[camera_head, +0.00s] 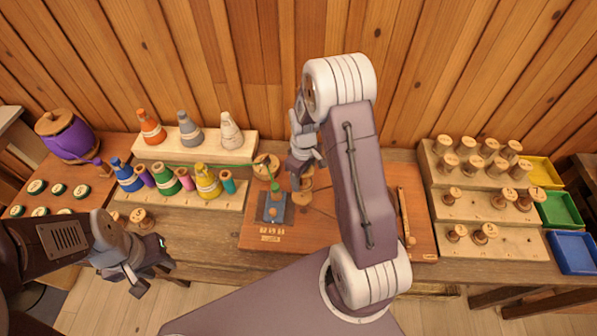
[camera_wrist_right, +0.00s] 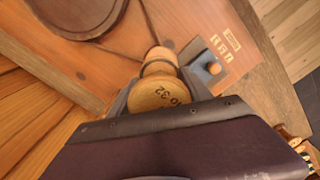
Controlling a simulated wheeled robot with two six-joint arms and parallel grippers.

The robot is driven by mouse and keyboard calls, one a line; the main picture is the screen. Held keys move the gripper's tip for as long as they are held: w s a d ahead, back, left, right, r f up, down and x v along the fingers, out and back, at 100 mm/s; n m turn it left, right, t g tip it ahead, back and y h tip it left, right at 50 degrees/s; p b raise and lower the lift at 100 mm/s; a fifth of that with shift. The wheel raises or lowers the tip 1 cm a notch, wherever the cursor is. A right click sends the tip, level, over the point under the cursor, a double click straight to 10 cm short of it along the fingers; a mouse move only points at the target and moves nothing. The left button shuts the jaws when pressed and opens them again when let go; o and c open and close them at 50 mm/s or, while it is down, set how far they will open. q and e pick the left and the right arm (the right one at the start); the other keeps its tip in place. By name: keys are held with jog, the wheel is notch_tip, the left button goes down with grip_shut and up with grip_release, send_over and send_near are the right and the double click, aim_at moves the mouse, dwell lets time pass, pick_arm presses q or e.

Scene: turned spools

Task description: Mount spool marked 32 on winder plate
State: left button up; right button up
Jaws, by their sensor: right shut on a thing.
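The spool marked 32 (camera_wrist_right: 158,94) is pale turned wood, with its number on the end facing the camera in the right wrist view. My right gripper (camera_head: 303,165) is shut on it, above the wooden winder board (camera_head: 345,222). In the head view the gripper and arm partly hide the spool. The grey-blue winder plate (camera_head: 274,209), with an upright peg, is on the board just left of and in front of this gripper. The plate also shows beside the spool in the right wrist view (camera_wrist_right: 196,54). My left gripper (camera_head: 150,272) is open and empty at the bench's front left.
A stepped wooden rack (camera_head: 490,210) of several spools stands at the right, beside yellow, green and blue trays (camera_head: 560,208). Coloured thread cones (camera_head: 208,182) stand on racks at the left. A green thread (camera_head: 215,166) runs towards the plate. A purple pot (camera_head: 68,138) is far left.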

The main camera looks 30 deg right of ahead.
jog(key=b, duration=0.4)
send_over(302, 194)
jog(key=shift+w+f, duration=0.1)
jog(key=shift+f, duration=2.05)
jog(key=shift+f+b, duration=0.35)
jog(key=shift+f, duration=0.2)
jog(key=shift+f, duration=0.35)
jog(key=shift+f, duration=0.55)
